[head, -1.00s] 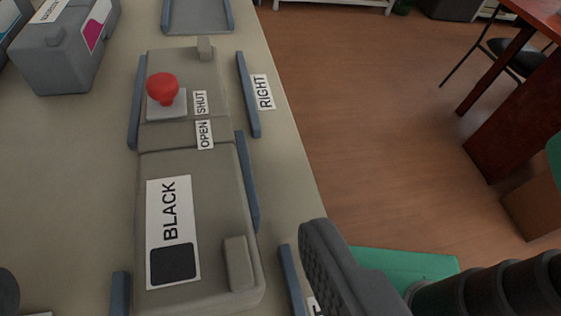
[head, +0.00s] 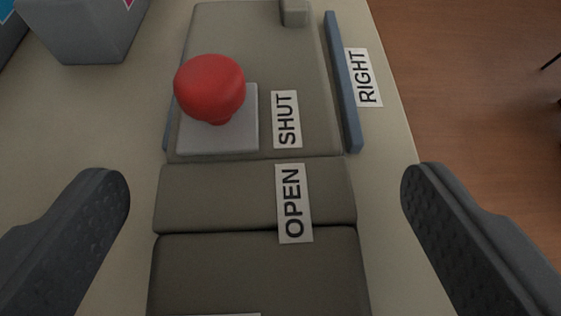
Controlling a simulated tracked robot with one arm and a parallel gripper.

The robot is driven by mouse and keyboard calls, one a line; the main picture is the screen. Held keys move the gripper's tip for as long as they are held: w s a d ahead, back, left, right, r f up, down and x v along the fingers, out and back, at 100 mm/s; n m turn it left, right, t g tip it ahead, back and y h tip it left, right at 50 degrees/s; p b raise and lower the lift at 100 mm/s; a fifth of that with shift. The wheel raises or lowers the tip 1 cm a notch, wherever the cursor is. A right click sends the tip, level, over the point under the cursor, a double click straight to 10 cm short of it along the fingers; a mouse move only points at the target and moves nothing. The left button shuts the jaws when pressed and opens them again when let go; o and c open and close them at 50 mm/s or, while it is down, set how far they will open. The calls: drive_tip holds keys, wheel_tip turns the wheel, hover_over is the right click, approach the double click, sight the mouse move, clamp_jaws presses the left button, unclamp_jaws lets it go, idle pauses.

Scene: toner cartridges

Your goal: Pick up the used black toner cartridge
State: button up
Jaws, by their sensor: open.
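The black toner cartridge (head: 255,275) is a grey-brown block lying on the table. Its near part runs off the bottom of the view, where only a sliver of its white label shows. Ahead of it, past seams, lie a strip with an OPEN label (head: 294,203) and a flat section with a SHUT label (head: 286,119). A red knob (head: 209,88) stands on a pale square plate on that section. My gripper (head: 265,190) is open and empty, one finger on each side of the block. Both fingers look clear of it.
A blue-grey rail (head: 342,85) runs along the right side, beside a RIGHT label (head: 364,77). Another grey cartridge (head: 85,30) with a pink mark stands at the upper left. The table's right edge (head: 400,110) drops to a wooden floor (head: 480,90).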

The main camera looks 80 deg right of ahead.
drive_tip(key=shift+x, duration=1.2)
drive_tip(key=c, duration=1.3)
drive_tip(key=shift+c, duration=0.2)
drive_tip(key=shift+r, duration=0.1)
